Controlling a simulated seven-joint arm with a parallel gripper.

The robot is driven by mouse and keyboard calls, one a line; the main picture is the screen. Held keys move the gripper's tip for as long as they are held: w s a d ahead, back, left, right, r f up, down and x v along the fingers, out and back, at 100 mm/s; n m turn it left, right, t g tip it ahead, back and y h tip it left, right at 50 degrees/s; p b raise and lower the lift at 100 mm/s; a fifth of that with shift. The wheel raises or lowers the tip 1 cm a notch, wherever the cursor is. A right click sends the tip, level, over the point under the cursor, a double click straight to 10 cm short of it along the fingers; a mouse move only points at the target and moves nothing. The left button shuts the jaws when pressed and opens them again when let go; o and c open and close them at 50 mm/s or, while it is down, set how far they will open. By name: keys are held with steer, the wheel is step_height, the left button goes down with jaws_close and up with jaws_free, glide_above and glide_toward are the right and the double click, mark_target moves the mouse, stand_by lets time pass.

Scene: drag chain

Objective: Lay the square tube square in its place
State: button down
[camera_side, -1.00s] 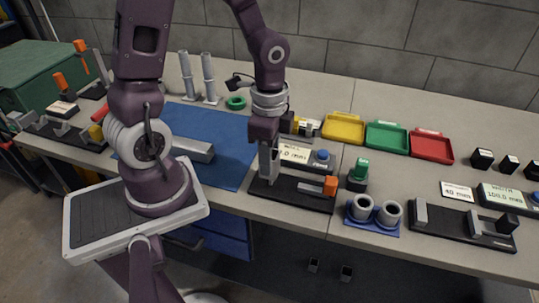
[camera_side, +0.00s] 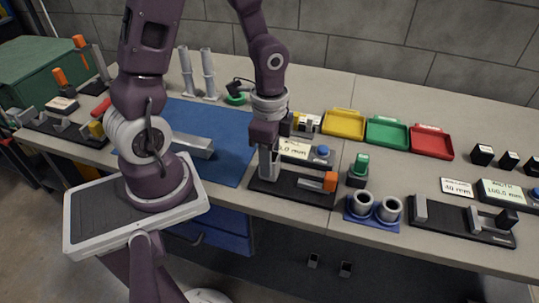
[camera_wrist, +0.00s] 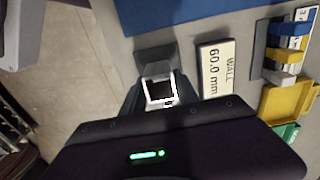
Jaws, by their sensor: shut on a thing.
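The square tube (camera_wrist: 160,91) is between the fingers of my gripper (camera_wrist: 158,94) in the wrist view, its open square end facing the camera. In the side view my gripper (camera_side: 268,163) is shut, low at the left end of a black fixture (camera_side: 292,194) with an orange-ended slide (camera_side: 325,182). A grey block (camera_wrist: 155,57) of the fixture is just beyond the tube in the wrist view. The tube is hard to separate from the fingers and the block in the side view. Whether it touches the fixture cannot be told.
A display reading WALL 60.0 mm (camera_wrist: 217,69) stands close beside the gripper. A blue button (camera_side: 322,151), green-topped block (camera_side: 360,166) and blue cup holder (camera_side: 372,212) are to the right. A grey channel (camera_side: 192,145) lies on the blue mat (camera_side: 222,135).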

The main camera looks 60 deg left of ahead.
steer(key=shift+f, duration=0.75)
stand_by(0.4)
steer(key=c, duration=0.8)
jaws_free()
steer(key=shift+c, duration=0.2)
steer(key=shift+r, duration=0.15)
step_height(320, 180, up, 7)
